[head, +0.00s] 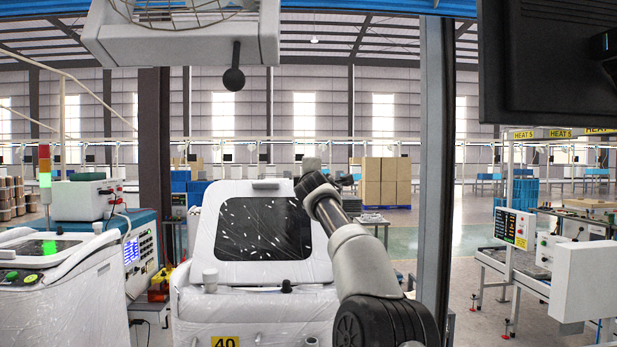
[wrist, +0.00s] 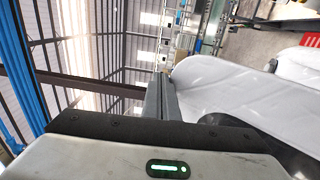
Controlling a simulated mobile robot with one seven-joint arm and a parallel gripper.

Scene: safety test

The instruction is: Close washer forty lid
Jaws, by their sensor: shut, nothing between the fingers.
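The washer marked 40 (head: 262,318) stands in the middle of the head view. Its white lid (head: 222,272) with a dark window is raised and tilted back, facing me. My arm reaches up along the lid's right side; the gripper's fingers are hidden there behind the wrist. In the wrist view my gripper (wrist: 160,84) is shut and empty. It is beside the edge of a white panel, which looks like the lid (wrist: 225,88), with a dark window at lower right. I cannot tell whether the fingers touch it.
Another white machine (head: 60,270) stands at left, near a unit with a blue side (head: 140,245). A dark post (head: 155,160) and a grey post (head: 436,170) rise on either side of the washer. Brown boxes (head: 385,182) stand behind. Open floor shows at right.

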